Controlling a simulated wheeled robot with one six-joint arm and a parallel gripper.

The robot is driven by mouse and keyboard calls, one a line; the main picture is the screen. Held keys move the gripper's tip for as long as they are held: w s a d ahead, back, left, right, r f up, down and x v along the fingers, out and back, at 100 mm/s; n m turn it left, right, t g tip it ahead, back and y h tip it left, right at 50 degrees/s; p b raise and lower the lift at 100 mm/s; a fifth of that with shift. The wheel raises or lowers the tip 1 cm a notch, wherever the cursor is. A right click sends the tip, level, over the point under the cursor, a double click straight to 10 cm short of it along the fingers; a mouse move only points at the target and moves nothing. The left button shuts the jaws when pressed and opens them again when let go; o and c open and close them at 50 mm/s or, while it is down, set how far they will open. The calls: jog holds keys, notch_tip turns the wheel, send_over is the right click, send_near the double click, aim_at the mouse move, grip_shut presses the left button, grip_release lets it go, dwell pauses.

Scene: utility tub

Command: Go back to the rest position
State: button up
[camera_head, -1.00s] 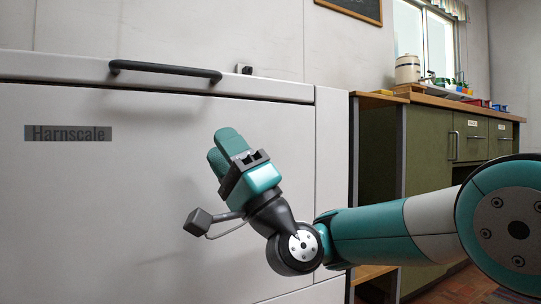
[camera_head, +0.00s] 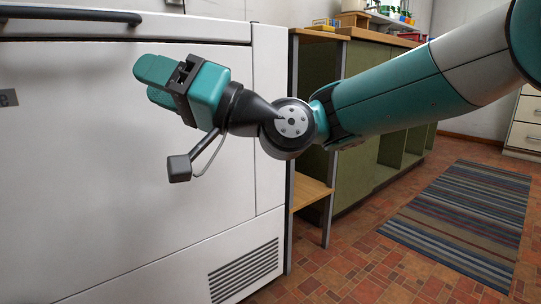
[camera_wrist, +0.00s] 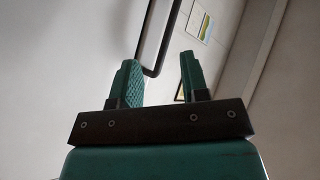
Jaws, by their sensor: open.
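My gripper (camera_head: 150,80) is in front of the white tub's front panel in the head view, with its fingers pointing left. In the wrist view its two teal fingers (camera_wrist: 158,85) stand apart with nothing between them. The white tub (camera_head: 130,215) fills the left of the head view, and its lid appears shut. Its dark bar handle (camera_head: 70,14) is at the top left of the head view, above my gripper. The handle also shows in the wrist view (camera_wrist: 152,71), beyond the fingers. I cannot tell the exact gap between the fingers and the panel.
A green cabinet (camera_head: 375,75) with a wooden top stands right of the tub, behind my arm. A small wooden shelf (camera_head: 308,191) is beside the tub. A striped rug (camera_head: 465,220) lies on the open tiled floor at the right.

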jog(key=s+d+m+g+h+p, duration=0.1)
jog(key=s+d+h+p, duration=0.55)
jog(key=d, duration=0.35)
jog(key=s+d+h+p, duration=0.55)
jog(key=d+p, duration=0.25)
jog(key=d, duration=0.3)
jog(key=s+d+m+g+h+p, duration=0.1)
jog(key=s+d+h+p, duration=0.5)
jog(key=d, duration=0.4)
notch_tip(320, 180, up, 36)
jog(key=w+p, duration=0.1)
jog(key=p, duration=3.4)
jog(key=shift+w+a+r+p, duration=0.15)
jog(key=shift+a+r+p, duration=0.1)
jog(key=shift+p, duration=0.15)
